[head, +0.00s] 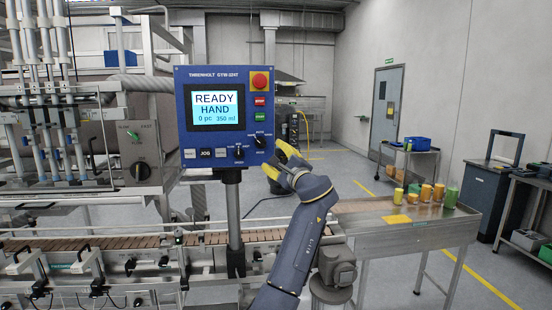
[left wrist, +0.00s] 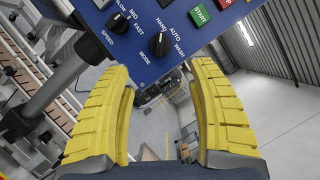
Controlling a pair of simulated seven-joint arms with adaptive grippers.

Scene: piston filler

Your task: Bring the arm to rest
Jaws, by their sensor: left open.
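My left gripper (head: 279,160) is open and empty, just off the lower right corner of the blue control panel (head: 216,75). In the left wrist view its two yellow fingers (left wrist: 160,78) are spread wide with nothing between them. The mode knob (left wrist: 158,44) is beyond the fingertips in that view, apart from them; it also shows in the head view (head: 260,141). The panel's screen (head: 214,108) reads READY, HAND, 0 pc, 350 ml. My right gripper is not in view.
A speed knob (left wrist: 92,48) and a green start button (left wrist: 200,15) are on the panel. A conveyor (head: 120,243) runs below the panel. A steel table (head: 370,224) at the right carries several yellow, orange and green containers. Open floor lies behind the gripper.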

